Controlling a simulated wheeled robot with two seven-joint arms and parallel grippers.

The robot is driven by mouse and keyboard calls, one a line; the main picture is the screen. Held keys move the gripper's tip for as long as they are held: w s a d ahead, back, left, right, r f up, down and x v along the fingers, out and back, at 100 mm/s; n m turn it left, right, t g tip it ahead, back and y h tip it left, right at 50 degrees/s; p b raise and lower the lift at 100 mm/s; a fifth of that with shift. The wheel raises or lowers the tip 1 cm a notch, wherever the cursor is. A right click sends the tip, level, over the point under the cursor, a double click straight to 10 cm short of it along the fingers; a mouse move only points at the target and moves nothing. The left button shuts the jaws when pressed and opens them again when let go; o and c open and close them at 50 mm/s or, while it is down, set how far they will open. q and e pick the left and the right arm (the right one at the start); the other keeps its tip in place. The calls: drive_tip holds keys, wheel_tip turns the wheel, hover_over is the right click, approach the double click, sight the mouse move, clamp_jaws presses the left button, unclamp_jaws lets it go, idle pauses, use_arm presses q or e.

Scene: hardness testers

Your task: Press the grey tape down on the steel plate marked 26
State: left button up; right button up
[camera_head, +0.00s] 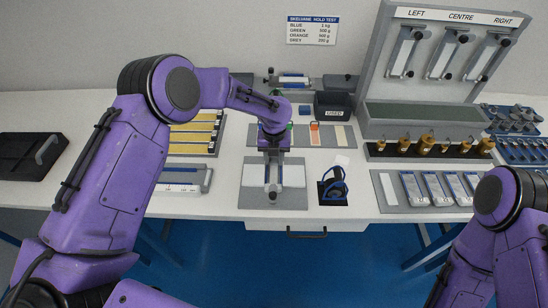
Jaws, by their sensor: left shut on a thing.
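My left gripper (273,184) points down over a grey mat (255,198) at the front middle of the table. It is shut on a small grey tool (273,192), mostly hidden by the fingers; its exact kind is unclear. Pale steel plates (294,176) lie on this mat, with the gripper in front of part of them. I cannot read the number 26 on any plate, and I cannot make out the grey tape. My right arm shows at the lower right, but its gripper is outside the picture.
Behind is a board with coloured strips (315,134). A black box (333,105) and a black pad with blue loops (333,190) stand nearby. At right are the hanging rack (371,85), brass weights (426,144) and a tray of plates (389,188). The far left holds a black tray (30,158).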

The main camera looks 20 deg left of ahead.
use_arm(q)
drive_tip(key=shift+f, duration=0.3)
idle(0.7)
drive_tip(key=o, duration=1.1)
